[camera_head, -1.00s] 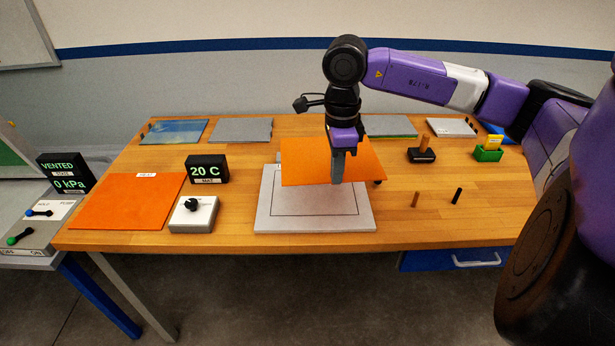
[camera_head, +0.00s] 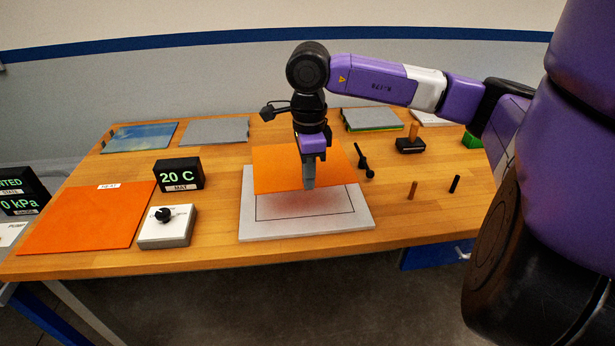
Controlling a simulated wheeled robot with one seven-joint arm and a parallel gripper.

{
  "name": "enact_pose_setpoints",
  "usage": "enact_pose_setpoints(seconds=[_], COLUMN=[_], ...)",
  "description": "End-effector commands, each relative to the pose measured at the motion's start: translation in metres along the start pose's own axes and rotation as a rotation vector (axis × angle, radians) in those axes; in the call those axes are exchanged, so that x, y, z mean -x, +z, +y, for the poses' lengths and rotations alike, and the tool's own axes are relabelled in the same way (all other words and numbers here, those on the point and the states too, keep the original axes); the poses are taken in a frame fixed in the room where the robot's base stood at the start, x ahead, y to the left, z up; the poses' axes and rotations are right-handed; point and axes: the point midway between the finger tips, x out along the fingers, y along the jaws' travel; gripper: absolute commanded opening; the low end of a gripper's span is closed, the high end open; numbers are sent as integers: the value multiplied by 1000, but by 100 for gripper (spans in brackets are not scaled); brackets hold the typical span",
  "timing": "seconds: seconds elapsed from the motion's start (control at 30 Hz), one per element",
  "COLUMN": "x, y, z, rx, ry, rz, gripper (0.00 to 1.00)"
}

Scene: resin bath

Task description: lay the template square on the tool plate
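The template is an orange sheet (camera_head: 275,170), held level or nearly so by my gripper (camera_head: 309,184), whose fingers look shut at its near edge. It hovers above the tool plate (camera_head: 300,229), a pale grey slab with a thin dark outline. A reddish tint shows on the plate below the sheet. The sheet hides the plate's back part and the far side of the outline. The near part of the outline is visible, and the sheet sits towards the back of the plate. The exact gap between them is hard to tell.
An orange heat mat (camera_head: 80,222) lies at the left. A knob box (camera_head: 167,232) and a 20 C display (camera_head: 179,174) stand between it and the plate. A black tool (camera_head: 363,160) lies close right of the sheet; two pegs (camera_head: 412,190) (camera_head: 454,184) stand farther right.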

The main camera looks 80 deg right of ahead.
Motion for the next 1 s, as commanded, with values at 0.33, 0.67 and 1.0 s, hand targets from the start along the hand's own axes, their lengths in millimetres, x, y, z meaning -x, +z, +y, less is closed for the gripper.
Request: enact_pose_setpoints(seconds=[0.33,0.67,1.0], x=[-6,-41,-50], y=[0,0,0], z=[0,0,0], rx=[0,0,0], ry=[-2,-2,-1], rz=[2,1,1], gripper=[0,0,0])
